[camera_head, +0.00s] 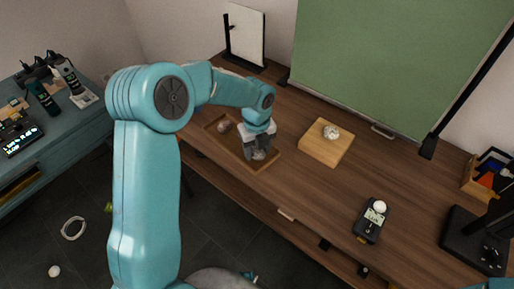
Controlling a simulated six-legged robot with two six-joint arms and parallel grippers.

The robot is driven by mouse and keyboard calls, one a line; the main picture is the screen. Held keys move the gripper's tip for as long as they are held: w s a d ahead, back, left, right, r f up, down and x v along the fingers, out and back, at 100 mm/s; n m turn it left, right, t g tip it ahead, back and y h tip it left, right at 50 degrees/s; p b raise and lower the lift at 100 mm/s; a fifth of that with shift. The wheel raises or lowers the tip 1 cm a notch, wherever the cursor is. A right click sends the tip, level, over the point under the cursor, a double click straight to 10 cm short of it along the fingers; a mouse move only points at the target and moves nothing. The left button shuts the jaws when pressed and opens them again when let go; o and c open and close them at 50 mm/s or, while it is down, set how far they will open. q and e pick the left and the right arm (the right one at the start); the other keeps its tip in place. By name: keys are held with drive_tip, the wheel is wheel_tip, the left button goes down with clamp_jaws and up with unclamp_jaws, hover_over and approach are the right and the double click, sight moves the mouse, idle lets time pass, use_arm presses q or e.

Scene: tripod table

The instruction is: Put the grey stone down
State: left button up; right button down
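A small grey stone (260,155) shows at the tips of my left gripper (258,150), over the right part of a shallow wooden tray (268,165). The fingers point down and lie close against the stone's sides, partly hiding it. Whether the stone touches the tray floor is hard to tell. A brownish stone (224,126) lies in the left part of the tray. A pale, speckled stone (331,132) sits on a light wooden block (322,150) to the right. My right gripper is out of view.
A dark handheld meter with a white ball on top (370,222) lies on the brown table (405,190). A black stand (475,240) is at the right edge. A green board (390,60) and a white panel (246,35) stand behind. The table between block and meter is clear.

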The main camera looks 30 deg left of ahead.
sight(257, 149)
use_arm(q)
drive_tip(key=shift+o, duration=1.3)
drive_tip(key=shift+r, duration=0.1)
drive_tip(key=shift+r, duration=0.25)
wheel_tip(257, 149, up, 12)
drive_tip(key=p, duration=0.1)
drive_tip(key=shift+p, duration=0.3)
drive_tip(key=shift+f, duration=0.15)
